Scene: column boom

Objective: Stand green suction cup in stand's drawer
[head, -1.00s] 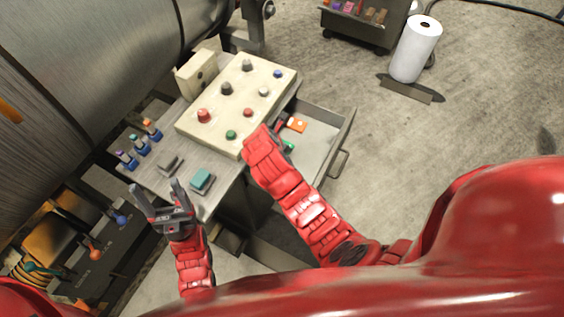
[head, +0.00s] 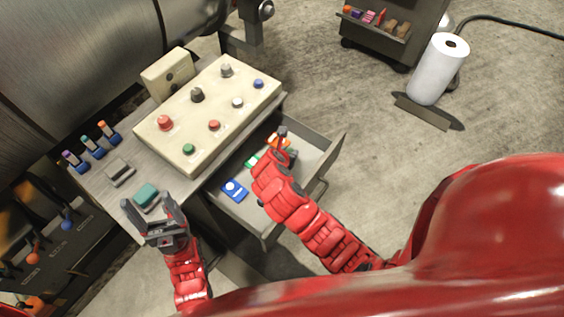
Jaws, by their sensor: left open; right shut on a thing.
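The stand's drawer (head: 318,160) is pulled out to the right of the stand's top. An orange piece (head: 277,141), a green piece (head: 252,161) and a blue card-like piece (head: 235,190) lie in it. I cannot tell whether the green piece is a flat card. My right gripper (head: 284,140) is over the drawer, near the orange piece. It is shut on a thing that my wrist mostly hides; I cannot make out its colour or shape. I do not clearly see a green suction cup. My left gripper (head: 148,206) is open and empty by the stand's near edge, close to a teal block (head: 146,195).
A cream panel (head: 185,150) with coloured knobs covers much of the stand. A grey block (head: 119,172) and several small coloured-top pieces on blue bases (head: 94,148) stand left of it. A paper roll (head: 438,70) and a dark cart (head: 395,30) are at the upper right.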

